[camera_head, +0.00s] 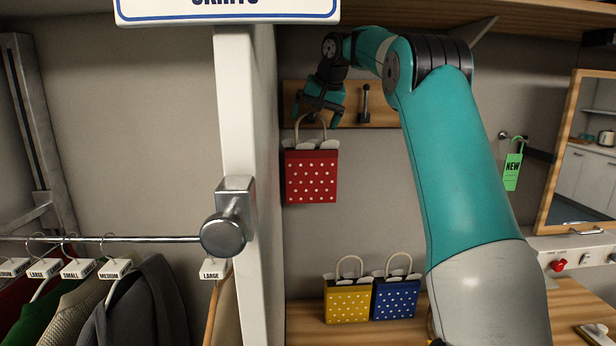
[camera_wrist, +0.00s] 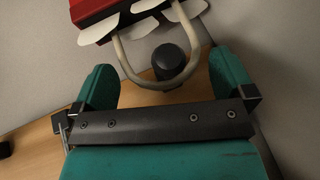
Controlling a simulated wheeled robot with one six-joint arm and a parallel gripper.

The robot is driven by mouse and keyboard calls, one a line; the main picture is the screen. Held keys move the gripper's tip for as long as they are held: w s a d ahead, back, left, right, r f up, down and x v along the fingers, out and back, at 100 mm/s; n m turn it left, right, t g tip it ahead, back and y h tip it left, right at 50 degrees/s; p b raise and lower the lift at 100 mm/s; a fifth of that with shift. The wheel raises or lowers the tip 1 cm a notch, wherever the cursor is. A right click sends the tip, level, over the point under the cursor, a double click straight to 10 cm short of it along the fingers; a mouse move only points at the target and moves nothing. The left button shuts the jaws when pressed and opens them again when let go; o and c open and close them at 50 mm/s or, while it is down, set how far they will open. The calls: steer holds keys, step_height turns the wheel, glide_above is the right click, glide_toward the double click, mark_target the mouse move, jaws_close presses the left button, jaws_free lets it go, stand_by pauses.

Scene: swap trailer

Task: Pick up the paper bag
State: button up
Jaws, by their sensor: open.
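A red paper bag with white dots (camera_head: 311,177) hangs by its pale looped handle below a wooden peg rail (camera_head: 385,107) on the wall. A yellow dotted bag (camera_head: 347,304) and a blue dotted bag (camera_head: 395,299) stand side by side on the wooden surface below. My gripper (camera_head: 318,112) is at the red bag's handle, its jaws open. In the wrist view the red bag (camera_wrist: 92,10) is at the top, and its handle loop lies between the two teal fingers, around a dark peg (camera_wrist: 170,62). Whether the fingers touch the handle is unclear.
A white partition (camera_head: 240,150) with a metal rail end stands left of the red bag. Clothes on hangers (camera_head: 100,290) are beyond it. A green tag (camera_head: 512,171) and a mirror (camera_head: 585,150) are at the right. A second peg (camera_head: 365,103) is bare.

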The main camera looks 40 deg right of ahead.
steer(key=shift+x, duration=0.9)
steer(key=c, duration=0.9)
steer(key=shift+r, duration=0.2)
